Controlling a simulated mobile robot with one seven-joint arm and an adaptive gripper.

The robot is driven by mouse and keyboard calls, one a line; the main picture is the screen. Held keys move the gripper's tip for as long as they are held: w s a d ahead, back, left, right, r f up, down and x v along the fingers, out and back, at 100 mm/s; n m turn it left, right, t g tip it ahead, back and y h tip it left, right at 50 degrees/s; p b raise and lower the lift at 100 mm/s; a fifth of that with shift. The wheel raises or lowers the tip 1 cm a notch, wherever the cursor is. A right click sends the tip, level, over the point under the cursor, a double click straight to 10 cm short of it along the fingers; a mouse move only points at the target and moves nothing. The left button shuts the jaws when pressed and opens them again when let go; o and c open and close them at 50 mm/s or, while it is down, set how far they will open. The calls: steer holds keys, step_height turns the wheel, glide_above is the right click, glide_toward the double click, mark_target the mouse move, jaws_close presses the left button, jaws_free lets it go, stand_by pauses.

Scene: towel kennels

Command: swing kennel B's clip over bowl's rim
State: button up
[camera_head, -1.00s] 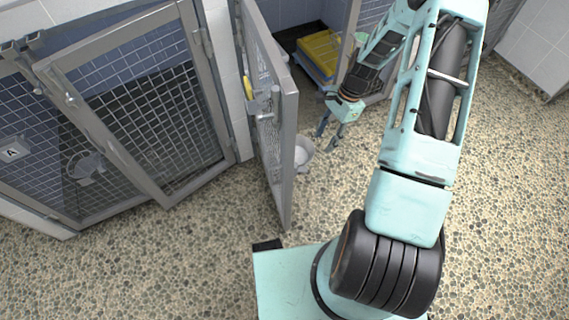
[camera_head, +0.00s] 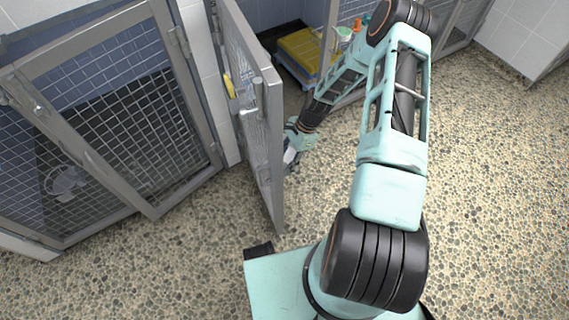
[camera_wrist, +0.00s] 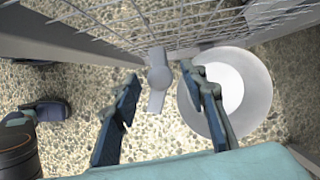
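Kennel B's clip (camera_wrist: 158,78), a grey round knob with a flat tab, sits by the mesh door in the wrist view. The bowl (camera_wrist: 257,72), pale with a broad grey rim, is just right of it, and the clip looks apart from the rim. My gripper (camera_wrist: 158,74) is open, with one finger on each side of the clip. Its right finger overlaps the bowl's left rim in the picture; contact cannot be told. In the head view my gripper (camera_head: 291,160) is low beside the open kennel door (camera_head: 276,165), hiding most of the bowl and the clip.
A yellow-topped bin (camera_head: 300,45) and several bottles (camera_head: 345,33) stand behind my arm. The closed kennel (camera_head: 120,120) is at the left. Pebbled floor is clear at the right (camera_head: 490,180). The door's mesh (camera_wrist: 180,25) is close above the fingers.

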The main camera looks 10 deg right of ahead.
steer(key=shift+a+f, duration=0.1)
steer(key=shift+f, duration=0.1)
jaws_close()
